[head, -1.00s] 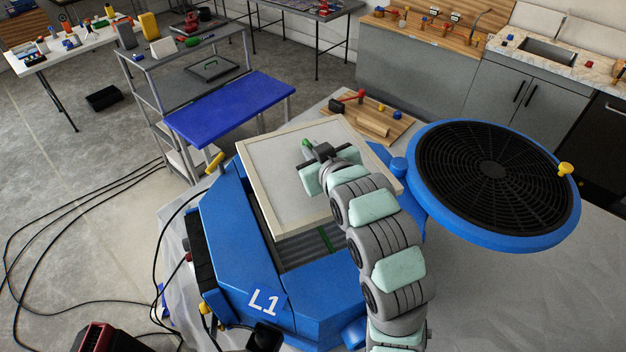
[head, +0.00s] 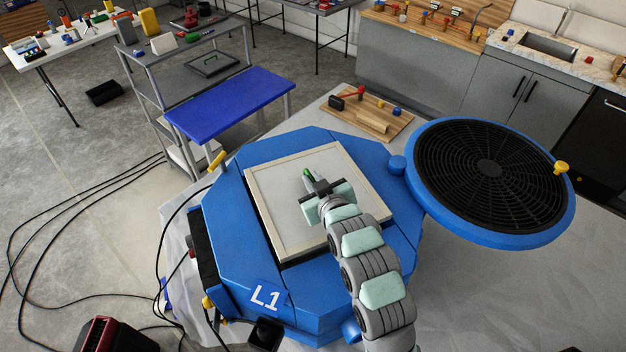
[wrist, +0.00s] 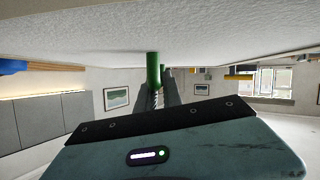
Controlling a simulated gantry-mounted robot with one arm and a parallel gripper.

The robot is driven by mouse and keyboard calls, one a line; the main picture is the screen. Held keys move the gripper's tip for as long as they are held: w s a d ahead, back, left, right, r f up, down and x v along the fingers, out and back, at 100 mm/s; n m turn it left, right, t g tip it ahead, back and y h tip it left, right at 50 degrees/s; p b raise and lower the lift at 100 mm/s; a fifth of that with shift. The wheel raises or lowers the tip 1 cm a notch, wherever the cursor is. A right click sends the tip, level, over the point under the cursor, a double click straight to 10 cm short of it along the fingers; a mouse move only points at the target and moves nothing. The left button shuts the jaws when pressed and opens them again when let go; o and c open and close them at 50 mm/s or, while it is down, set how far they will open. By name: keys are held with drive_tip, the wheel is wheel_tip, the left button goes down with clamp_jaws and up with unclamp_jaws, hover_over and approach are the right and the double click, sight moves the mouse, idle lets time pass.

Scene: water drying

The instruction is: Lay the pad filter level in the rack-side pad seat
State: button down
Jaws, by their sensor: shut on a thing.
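The pad filter (head: 285,212) is a square white pad in a cream frame. In the head view it covers the opening of the blue housing marked L1 (head: 225,225). It looks close to level, with a dark gap along its left and lower edges; I cannot tell whether it rests fully in the seat. My gripper (head: 309,180) is shut on the pad's green handle (head: 306,173). In the wrist view the handle (wrist: 153,70) is between the fingers, with the pad's pale surface (wrist: 150,25) across the top. The seat is hidden beneath the pad.
The round black grille cover (head: 445,170) with a blue rim is swung open to the right. A wooden board (head: 370,118) with small tools lies behind the housing. A blue-topped rack (head: 230,100) stands back left. Black cables (head: 90,195) trail along the left floor.

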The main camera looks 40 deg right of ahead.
drive_tip(key=shift+f+b, duration=0.3)
drive_tip(key=shift+f, duration=0.35)
drive_tip(key=c, duration=1.5)
unclamp_jaws()
drive_tip(key=shift+r, duration=0.2)
